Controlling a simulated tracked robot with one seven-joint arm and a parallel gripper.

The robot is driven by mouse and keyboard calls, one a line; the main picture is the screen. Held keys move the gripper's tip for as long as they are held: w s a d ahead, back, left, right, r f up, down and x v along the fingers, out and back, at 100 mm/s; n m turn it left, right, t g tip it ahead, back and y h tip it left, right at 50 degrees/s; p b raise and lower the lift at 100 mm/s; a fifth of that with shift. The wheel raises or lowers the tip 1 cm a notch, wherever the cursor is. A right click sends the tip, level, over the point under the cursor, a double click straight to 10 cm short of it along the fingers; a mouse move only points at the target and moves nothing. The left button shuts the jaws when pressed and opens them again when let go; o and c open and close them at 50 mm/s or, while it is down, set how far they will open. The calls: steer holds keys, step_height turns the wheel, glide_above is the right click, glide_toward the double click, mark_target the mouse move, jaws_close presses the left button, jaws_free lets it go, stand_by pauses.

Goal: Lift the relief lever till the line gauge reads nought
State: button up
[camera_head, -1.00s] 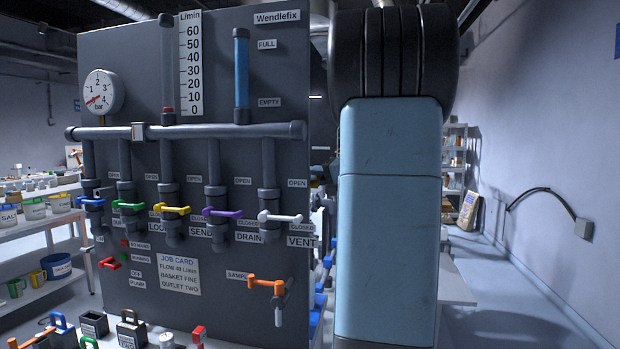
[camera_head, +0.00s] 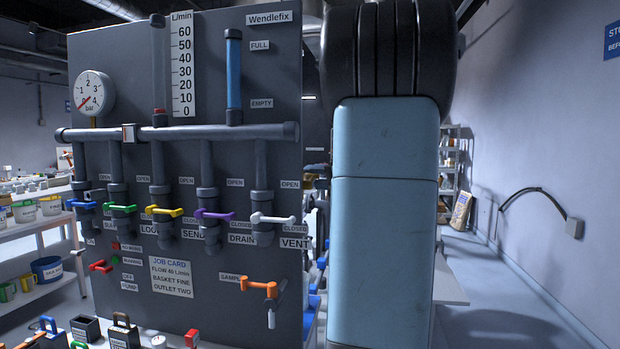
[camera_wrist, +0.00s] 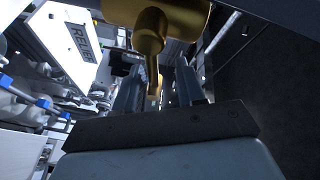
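The round bar gauge (camera_head: 95,93) is on the grey panel at upper left in the head view. Its red needle points to the lower left, close to the 0 mark; the exact reading is too small to tell. In the wrist view, a brass valve body (camera_wrist: 180,14) with a brass lever (camera_wrist: 151,50) stands beside a RELIEF label (camera_wrist: 82,42). My gripper (camera_wrist: 158,82) has its two fingers apart, with the lever's end seen between them. I cannot tell whether either finger touches it. The head view does not show the gripper or lever; my arm blocks part of it.
The panel carries a pipe (camera_head: 200,132) with several coloured valve handles and an orange sample tap (camera_head: 258,287). Small containers (camera_head: 85,328) stand below it. A shelf unit (camera_head: 30,240) is at left. The floor at right (camera_head: 510,310) is clear.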

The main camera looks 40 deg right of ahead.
steer(key=v, duration=1.1)
steer(key=shift+d, duration=0.1)
